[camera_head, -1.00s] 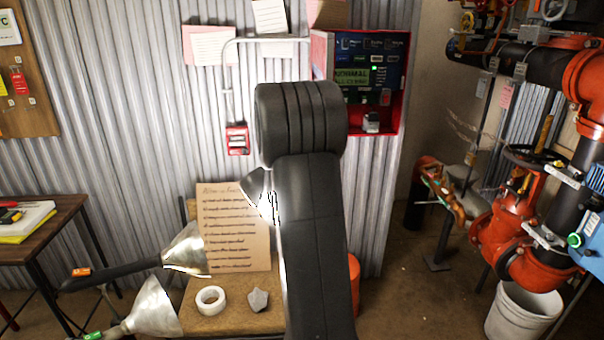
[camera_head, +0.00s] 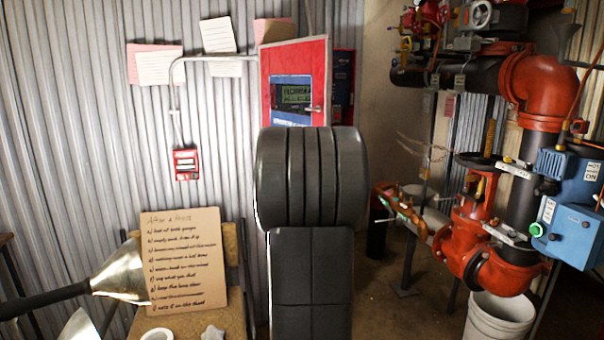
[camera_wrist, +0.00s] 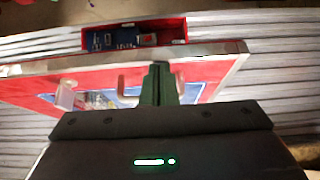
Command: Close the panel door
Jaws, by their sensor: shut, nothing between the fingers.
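The panel door (camera_head: 293,55) has a red frame, a small window and a handle (camera_head: 316,109) on its right side. It stands ajar in the head view, hinged at the left, covering much of the red panel box (camera_head: 343,85) behind it. In the wrist view the door (camera_wrist: 215,72) spans the middle, with the open box (camera_wrist: 178,29) beyond its far edge. My gripper (camera_wrist: 160,82) is shut and empty, its fingers in front of the door's face. I cannot tell whether they touch it. In the head view my arm hides the gripper and the door's lower part.
Red pipes (camera_head: 540,85) and blue valve boxes (camera_head: 572,225) stand at the right above a white bucket (camera_head: 498,318). A handwritten board (camera_head: 182,262) leans on a chair at lower left. A red call point (camera_head: 186,163) is on the corrugated wall.

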